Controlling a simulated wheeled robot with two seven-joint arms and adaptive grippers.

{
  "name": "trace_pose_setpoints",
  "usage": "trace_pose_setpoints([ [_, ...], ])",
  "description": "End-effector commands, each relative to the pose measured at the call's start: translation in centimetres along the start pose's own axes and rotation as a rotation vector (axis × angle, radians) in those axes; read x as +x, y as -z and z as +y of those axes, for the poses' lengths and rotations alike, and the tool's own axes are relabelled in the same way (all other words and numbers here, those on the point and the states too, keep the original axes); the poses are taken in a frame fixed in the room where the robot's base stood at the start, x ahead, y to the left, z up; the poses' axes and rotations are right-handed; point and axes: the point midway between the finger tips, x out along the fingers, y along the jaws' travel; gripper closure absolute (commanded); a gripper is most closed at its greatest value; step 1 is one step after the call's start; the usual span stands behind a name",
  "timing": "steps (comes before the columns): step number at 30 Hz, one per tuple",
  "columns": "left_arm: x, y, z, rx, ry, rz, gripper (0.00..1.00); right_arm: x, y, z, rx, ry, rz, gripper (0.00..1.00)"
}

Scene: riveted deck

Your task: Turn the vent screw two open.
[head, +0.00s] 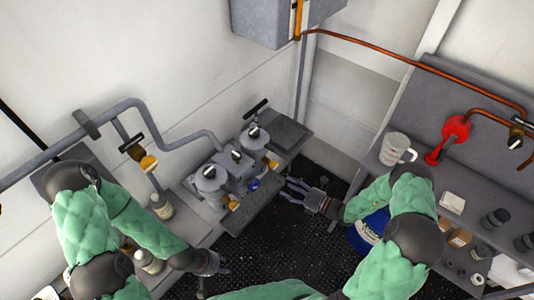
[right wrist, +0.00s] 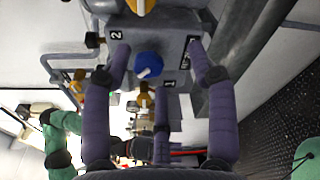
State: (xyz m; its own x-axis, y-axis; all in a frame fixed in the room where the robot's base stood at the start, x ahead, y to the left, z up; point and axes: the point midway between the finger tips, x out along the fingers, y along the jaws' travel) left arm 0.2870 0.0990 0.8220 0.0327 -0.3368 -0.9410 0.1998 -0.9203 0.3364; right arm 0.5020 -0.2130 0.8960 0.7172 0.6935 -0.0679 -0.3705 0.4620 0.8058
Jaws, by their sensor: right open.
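A grey valve block (right wrist: 178,30) marked "2" and "1" fills the upper middle of the right wrist view. A blue knob (right wrist: 148,65) with a white mark sits between the numbers. My right gripper (right wrist: 158,55) is open, its purple-grey fingers either side of the blue knob, with nothing visibly held. In the head view my right gripper (head: 292,190) is just right of the block (head: 238,178). My left gripper (head: 212,264) is low, left of centre; its finger state is unclear.
Two round canisters, one left (head: 209,178) and one right (head: 254,137), flank the block on the bench. A grey plate (head: 256,205) lies in front of it. A jug (head: 396,148) and red funnel (head: 455,130) stand on the right bench. The dark floor between is mostly open.

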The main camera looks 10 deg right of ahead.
Motion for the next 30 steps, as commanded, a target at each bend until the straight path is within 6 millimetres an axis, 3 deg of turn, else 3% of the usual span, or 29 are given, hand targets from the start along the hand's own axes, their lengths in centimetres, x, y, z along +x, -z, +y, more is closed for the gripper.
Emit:
trace_pose_setpoints([
  [1, -0.6, -0.1, 0.2, 0.000, 0.000, -0.001, 0.60, -0.5, -1.6, 0.1, 0.020, 0.005, -0.052, 0.42],
  [3, -0.8, -0.1, 0.3, 0.000, 0.000, -0.001, 0.60, -0.9, -2.9, -0.2, 0.038, 0.007, -0.101, 0.42],
  [7, -0.7, -0.1, 0.3, 0.000, 0.000, -0.001, 0.60, -0.4, -3.6, -0.3, 0.049, 0.005, -0.130, 0.42],
  [21, -0.7, 0.0, 0.3, 0.000, 0.000, 0.000, 0.60, 7.2, -4.4, -0.3, 0.046, 0.004, -0.124, 0.42],
  [30, -0.7, 0.0, 0.2, 0.000, 0.000, 0.000, 0.60, 9.5, -4.8, -0.4, 0.045, 0.006, -0.125, 0.42],
])
